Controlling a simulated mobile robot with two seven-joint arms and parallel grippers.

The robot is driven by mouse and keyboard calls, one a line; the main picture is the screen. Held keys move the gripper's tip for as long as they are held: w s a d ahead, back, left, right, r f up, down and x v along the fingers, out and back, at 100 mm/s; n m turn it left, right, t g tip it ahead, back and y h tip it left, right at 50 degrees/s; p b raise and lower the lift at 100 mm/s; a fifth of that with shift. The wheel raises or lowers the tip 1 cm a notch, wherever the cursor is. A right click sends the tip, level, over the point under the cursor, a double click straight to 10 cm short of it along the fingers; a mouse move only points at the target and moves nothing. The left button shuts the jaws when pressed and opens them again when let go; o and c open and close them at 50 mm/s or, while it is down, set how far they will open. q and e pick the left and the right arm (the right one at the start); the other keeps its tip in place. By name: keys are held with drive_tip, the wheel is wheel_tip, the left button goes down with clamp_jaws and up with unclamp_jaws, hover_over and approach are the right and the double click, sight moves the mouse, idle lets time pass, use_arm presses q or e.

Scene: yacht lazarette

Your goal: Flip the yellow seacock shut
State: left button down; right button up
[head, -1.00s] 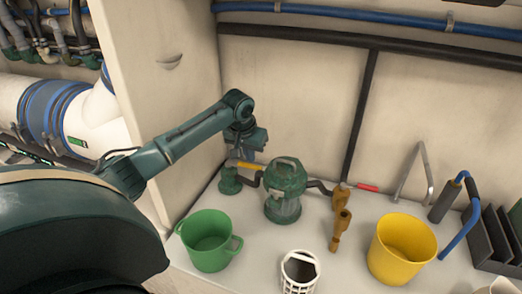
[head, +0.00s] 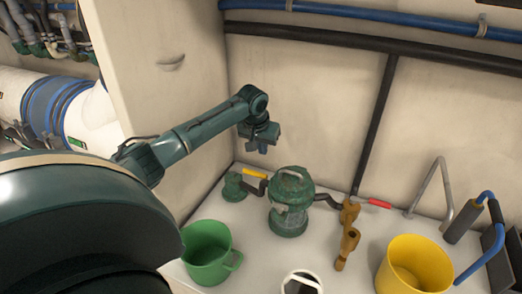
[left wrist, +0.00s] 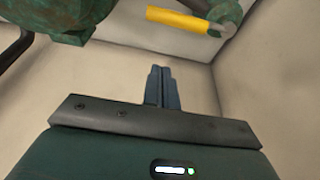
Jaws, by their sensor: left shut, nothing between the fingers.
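The yellow seacock has a green body (head: 233,187) at the back left of the white counter, with a yellow lever (head: 255,172) on top. In the head view the lever points right, roughly along the dark pipe toward the green strainer. My left gripper (head: 263,151) is shut and empty, above the lever and apart from it. In the left wrist view its closed fingers (left wrist: 161,72) are clear, with the yellow lever (left wrist: 178,18) and green body (left wrist: 228,10) at the top edge. My right gripper is not in view.
The green strainer (head: 291,195) stands right of the seacock. A brass valve (head: 349,211) with a red lever (head: 379,203) is further right. Walls close the back left corner.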

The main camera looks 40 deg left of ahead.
use_arm(q)
drive_tip(key=d+x, duration=0.1)
drive_tip(key=x, duration=0.7)
drive_tip(key=shift+s+d+r+p, duration=0.1)
drive_tip(key=shift+s+r+p, duration=0.25)
drive_tip(key=shift+s, duration=0.6)
drive_tip(key=shift+s+r+p, duration=0.2)
drive_tip(key=shift+s+r, duration=0.1)
drive_tip(key=shift+s, duration=0.65)
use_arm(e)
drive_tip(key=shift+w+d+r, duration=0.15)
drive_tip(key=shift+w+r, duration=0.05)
